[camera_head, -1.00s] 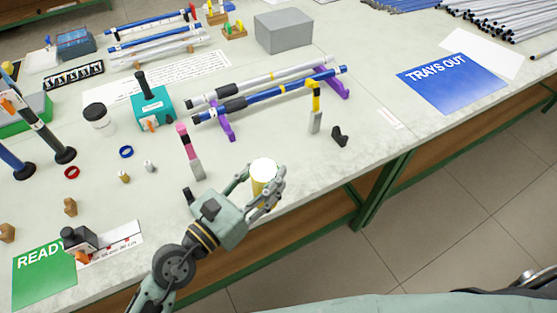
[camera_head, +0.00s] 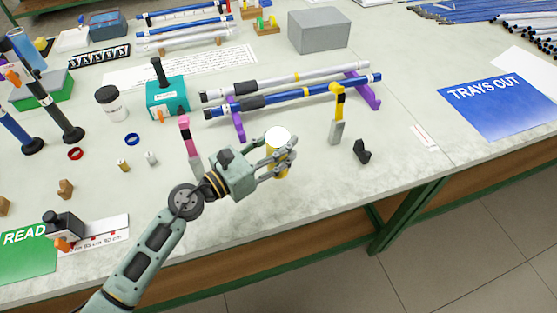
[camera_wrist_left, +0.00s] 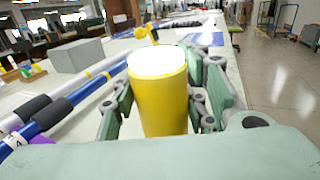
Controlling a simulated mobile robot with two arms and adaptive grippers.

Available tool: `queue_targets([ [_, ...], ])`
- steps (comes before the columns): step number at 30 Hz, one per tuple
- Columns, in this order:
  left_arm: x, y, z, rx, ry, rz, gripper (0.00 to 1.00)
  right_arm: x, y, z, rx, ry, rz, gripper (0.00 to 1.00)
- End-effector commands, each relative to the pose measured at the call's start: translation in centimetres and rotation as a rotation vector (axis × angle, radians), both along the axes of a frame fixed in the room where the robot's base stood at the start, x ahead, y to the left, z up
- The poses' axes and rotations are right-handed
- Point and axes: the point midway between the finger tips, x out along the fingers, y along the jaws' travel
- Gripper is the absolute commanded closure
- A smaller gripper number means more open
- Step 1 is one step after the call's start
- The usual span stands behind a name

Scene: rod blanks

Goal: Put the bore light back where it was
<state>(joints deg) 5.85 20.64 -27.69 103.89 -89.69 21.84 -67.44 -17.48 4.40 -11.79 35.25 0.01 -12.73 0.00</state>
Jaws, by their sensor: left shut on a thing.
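The bore light is a short yellow cylinder with a bright white top. In the head view the bore light (camera_head: 277,136) is upright in my left gripper (camera_head: 276,158), over the front part of the bench. In the left wrist view the bore light (camera_wrist_left: 159,95) stands between the fingers of my left gripper (camera_wrist_left: 163,108), which close on both its sides. I cannot tell whether its base touches the bench. My right gripper is not in view.
White and blue rods (camera_head: 300,95) lie on purple stands (camera_head: 237,120) behind the gripper. A pink-topped holder (camera_head: 189,142) stands left of it, a yellow-topped one (camera_head: 337,110) and a small black piece (camera_head: 362,152) right. The bench front between is clear.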

Motion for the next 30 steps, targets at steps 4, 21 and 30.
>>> queue_targets([
  [4, 0.3, 0.1, -1.4, -0.003, 0.003, 0.001, 0.95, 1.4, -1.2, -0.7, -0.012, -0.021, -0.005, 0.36],
  [21, 0.3, 0.1, -4.4, -0.001, -0.001, 0.000, 0.95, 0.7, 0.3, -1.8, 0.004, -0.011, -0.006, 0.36],
  [30, 0.3, 0.1, -4.4, 0.000, 0.000, 0.000, 0.40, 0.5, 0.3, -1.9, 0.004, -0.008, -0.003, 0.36],
])
